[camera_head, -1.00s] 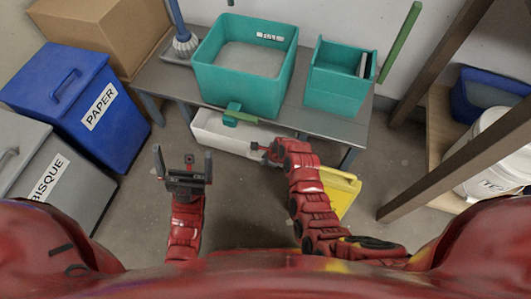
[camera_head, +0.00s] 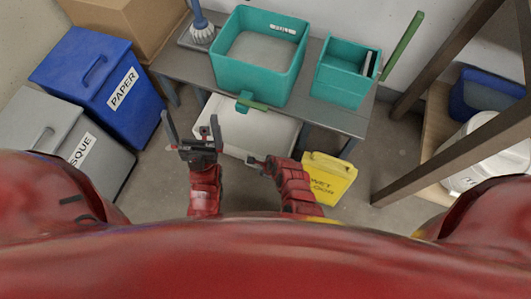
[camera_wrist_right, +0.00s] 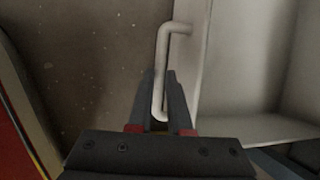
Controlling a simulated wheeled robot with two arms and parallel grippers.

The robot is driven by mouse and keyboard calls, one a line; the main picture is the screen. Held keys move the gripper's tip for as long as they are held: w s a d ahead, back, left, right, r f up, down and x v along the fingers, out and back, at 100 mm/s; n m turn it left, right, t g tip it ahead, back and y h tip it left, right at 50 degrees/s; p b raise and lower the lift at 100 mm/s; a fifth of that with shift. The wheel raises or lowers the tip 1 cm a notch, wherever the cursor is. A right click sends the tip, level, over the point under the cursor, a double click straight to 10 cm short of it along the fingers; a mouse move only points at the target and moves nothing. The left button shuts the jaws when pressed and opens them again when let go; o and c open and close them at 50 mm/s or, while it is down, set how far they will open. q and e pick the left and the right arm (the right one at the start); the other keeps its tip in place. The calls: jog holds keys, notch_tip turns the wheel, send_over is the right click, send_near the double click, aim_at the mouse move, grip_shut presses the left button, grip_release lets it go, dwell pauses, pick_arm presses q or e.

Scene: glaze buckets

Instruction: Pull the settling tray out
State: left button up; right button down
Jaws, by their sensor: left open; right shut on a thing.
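The settling tray (camera_head: 272,132) is a shallow white tray, partly under the grey bench and partly out in front of it. Its handle (camera_wrist_right: 163,60), a pale bent bar, shows in the right wrist view beside the tray wall (camera_wrist_right: 250,65). My right gripper (camera_head: 256,161) is at the tray's front, and in its wrist view the fingers (camera_wrist_right: 158,100) are shut on the handle. My left gripper (camera_head: 192,139) is open and empty, left of the tray's front edge. The bench and the teal tap hide the tray's rear.
The grey bench (camera_head: 325,117) bears a large teal sink (camera_head: 257,85) and a small teal bin (camera_head: 342,87). A yellow wet-floor sign (camera_head: 329,178) stands right of the tray. The blue PAPER bin (camera_head: 92,72) and a grey bin (camera_head: 62,130) stand left.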

jog(key=shift+s+a, duration=0.25)
jog(key=shift+s, duration=0.55)
jog(key=c, duration=0.8)
grip_release()
jog(key=shift+c, duration=0.2)
jog(key=p+v, duration=0.5)
jog(key=v, duration=1.2)
jog(key=shift+r+p, duration=0.2)
jog(key=shift+p, duration=0.15)
